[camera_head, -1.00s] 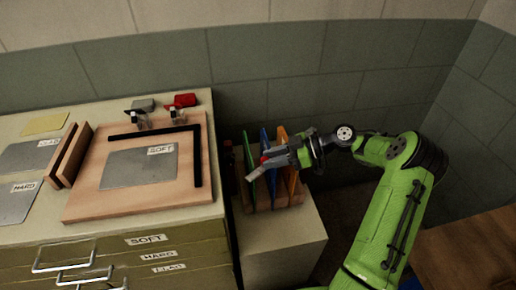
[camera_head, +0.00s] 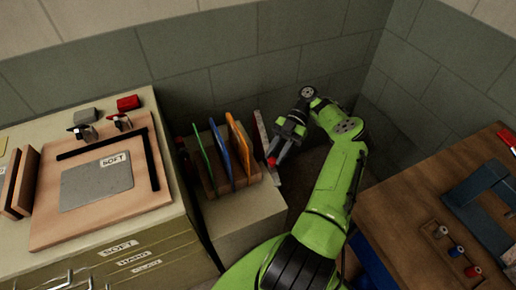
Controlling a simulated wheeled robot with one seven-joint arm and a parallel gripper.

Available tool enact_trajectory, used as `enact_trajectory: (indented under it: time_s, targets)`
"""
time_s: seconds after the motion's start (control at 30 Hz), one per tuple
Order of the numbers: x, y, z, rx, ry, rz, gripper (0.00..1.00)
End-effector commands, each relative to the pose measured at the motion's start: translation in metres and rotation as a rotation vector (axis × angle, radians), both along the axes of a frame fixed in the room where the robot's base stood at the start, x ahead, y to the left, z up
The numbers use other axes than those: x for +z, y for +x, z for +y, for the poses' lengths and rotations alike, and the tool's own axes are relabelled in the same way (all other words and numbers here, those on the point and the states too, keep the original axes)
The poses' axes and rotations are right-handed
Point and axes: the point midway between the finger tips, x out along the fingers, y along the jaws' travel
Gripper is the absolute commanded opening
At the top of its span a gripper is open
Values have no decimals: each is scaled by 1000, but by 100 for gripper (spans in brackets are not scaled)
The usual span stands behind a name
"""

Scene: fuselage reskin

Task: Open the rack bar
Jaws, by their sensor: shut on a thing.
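The rack (camera_head: 209,185) is a wooden stand on a pale cabinet and holds upright green (camera_head: 203,160), blue (camera_head: 221,152) and orange (camera_head: 237,140) panels. The rack bar (camera_head: 263,140) is a pale grey strip at the right side of the rack, clear of the panels' fronts. A red knob (camera_head: 271,162) shows on it. My gripper (camera_head: 275,158) is shut on the bar by the knob, right of the orange panel. The fingers hide part of the bar, and its hinge cannot be made out.
A drawer cabinet (camera_head: 150,245) on the left carries a wooden board (camera_head: 60,232) with a grey SOFT sheet (camera_head: 97,183). A wooden table (camera_head: 405,215) with small coloured-top pegs (camera_head: 457,250) stands at the right. Walls close off the back.

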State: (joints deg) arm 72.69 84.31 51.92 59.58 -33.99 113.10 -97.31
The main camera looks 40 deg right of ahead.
Motion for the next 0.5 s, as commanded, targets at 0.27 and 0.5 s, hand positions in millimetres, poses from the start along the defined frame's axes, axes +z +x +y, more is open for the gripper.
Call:
enact_trajectory:
  time_s: [0.27,0.5]
  targets:
    - [1,-14,-12,30,-4,-5,0]
    - [0,-15,-13,32,-4,-5,0]
